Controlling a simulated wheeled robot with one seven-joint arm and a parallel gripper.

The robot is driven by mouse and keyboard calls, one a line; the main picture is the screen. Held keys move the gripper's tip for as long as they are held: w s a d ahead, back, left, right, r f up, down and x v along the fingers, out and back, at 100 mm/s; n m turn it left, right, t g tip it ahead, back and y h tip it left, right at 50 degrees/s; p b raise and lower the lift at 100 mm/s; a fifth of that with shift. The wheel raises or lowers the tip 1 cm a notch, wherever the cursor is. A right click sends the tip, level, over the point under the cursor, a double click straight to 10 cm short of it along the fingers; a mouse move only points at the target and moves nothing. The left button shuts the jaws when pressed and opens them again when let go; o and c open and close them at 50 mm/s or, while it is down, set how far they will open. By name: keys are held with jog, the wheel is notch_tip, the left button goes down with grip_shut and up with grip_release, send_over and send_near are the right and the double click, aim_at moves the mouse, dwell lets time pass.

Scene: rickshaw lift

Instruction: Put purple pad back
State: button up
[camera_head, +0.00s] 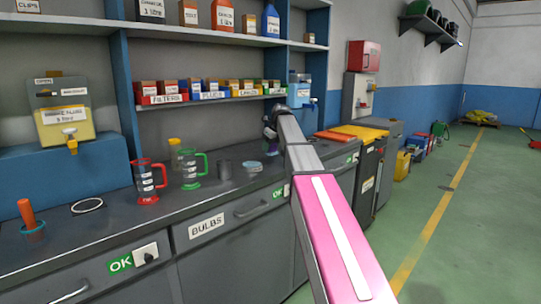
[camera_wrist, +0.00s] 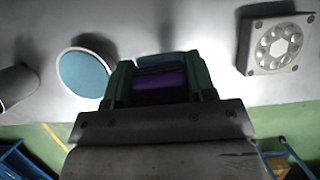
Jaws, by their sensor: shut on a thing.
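The purple pad (camera_wrist: 160,92) shows in the wrist view between the green fingers of my gripper (camera_wrist: 160,72). My gripper is shut on it, and the fingers hide its sides. A blue-grey edge (camera_wrist: 160,61) shows just beyond the pad; I cannot tell what it belongs to.
The grey worktop (camera_head: 120,225) holds a red jug (camera_head: 147,182), a green jug (camera_head: 191,170), a grey cylinder (camera_head: 224,170) and a blue-topped dish (camera_wrist: 84,74). A square block with holes (camera_wrist: 274,44) lies right of my gripper. Shelf bins (camera_head: 210,90) stand behind. Green floor is free at right.

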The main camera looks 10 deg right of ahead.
aim_at(271, 154)
jog(key=shift+f, duration=1.9)
jog(key=shift+f, duration=0.15)
jog(key=o, duration=0.9)
jog(key=shift+o, duration=0.2)
jog(key=v, duration=1.2)
jog(key=shift+r, duration=0.2)
jog(key=shift+w, duration=0.1)
